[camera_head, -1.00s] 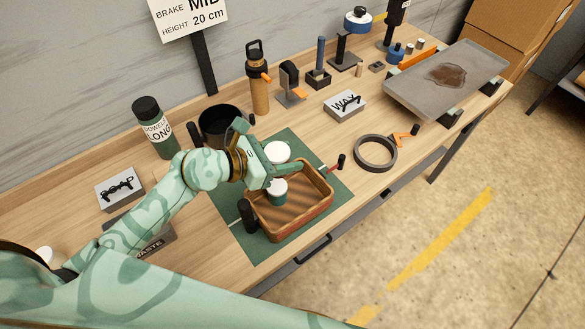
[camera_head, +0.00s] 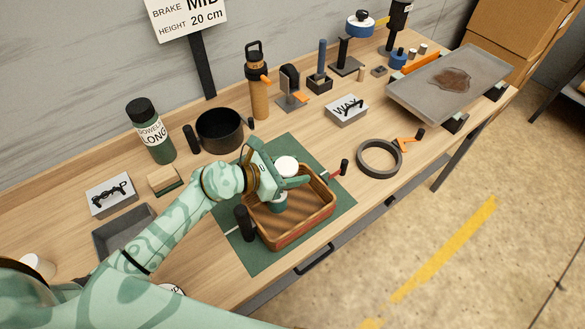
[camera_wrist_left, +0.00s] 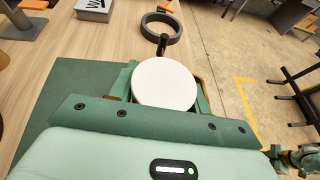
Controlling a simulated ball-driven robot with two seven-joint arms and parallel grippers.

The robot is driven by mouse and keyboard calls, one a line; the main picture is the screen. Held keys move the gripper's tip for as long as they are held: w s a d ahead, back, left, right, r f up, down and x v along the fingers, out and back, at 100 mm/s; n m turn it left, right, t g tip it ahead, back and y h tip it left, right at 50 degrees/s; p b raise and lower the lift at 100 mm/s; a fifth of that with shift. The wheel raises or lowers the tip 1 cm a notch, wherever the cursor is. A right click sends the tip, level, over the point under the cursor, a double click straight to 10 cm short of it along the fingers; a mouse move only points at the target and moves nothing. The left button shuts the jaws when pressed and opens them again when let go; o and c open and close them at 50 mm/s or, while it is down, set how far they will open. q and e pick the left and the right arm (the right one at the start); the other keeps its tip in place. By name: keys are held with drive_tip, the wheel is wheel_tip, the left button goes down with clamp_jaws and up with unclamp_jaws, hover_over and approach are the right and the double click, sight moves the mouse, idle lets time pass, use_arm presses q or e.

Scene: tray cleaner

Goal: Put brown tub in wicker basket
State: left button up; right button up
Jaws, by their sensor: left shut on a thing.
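The white lid also shows between the fingers in the left wrist view (camera_wrist_left: 165,83). I see no clearly brown tub. The brown basket (camera_head: 312,229), with a striped inside, stands on the green mat (camera_head: 262,257). The held tub is over or inside the basket; whether it touches the bottom is hidden.
A black-handled item (camera_head: 243,222) is at the basket's left side and a red-and-black handle (camera_head: 338,170) at its right. A black pot (camera_head: 220,131), green bottle (camera_head: 150,130), wax box (camera_head: 346,110) and dark ring (camera_head: 379,158) stand around the mat.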

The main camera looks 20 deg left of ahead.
use_arm(q)
drive_tip(key=shift+f, duration=0.5)
drive_tip(key=o, duration=1)
drive_tip(key=shift+r, duration=0.2)
drive_tip(key=shift+s+a+r+p, duration=0.15)
drive_tip(key=shift+a+r+p, duration=0.05)
drive_tip(key=shift+r, duration=0.2)
drive_tip(key=shift+s+a+r+p, duration=0.15)
drive_tip(key=shift+r, duration=0.2)
drive_tip(key=v, duration=1.1)
drive_tip(key=shift+f+p, duration=0.1)
drive_tip(key=shift+p, duration=0.3)
